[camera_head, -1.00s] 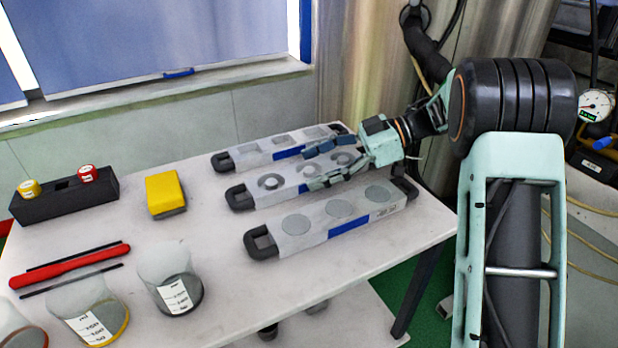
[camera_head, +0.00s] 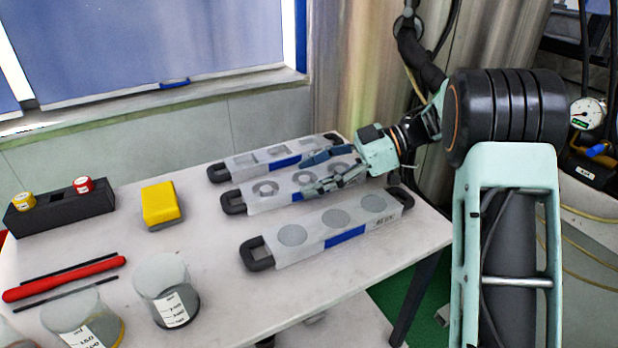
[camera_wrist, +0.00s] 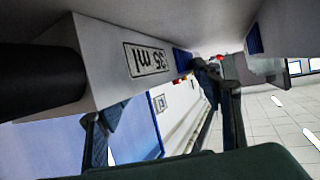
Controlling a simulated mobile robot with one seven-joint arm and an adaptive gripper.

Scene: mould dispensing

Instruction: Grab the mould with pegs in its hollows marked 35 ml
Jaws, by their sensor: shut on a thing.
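The middle mould (camera_head: 247,191), a light grey bar with black end handles and ring-shaped hollows with pegs in them, lies between two other moulds on the table in the head view. My gripper (camera_head: 322,171) is shut across it near its right part, one finger on each long side. The fingers hide part of its top and its blue mark. In the wrist view, a mould face carries an upside-down "35 ml" label (camera_wrist: 147,60) close to the camera, beside a dark handle (camera_wrist: 35,80). The mould appears slightly raised.
The back mould (camera_head: 240,163) has square hollows. The front mould (camera_head: 300,252) has round, flat-looking hollows. Both are close alongside. A yellow block (camera_head: 160,202), a black rack (camera_head: 58,208), a red tool (camera_head: 65,278) and several beakers (camera_head: 166,290) stand on the left.

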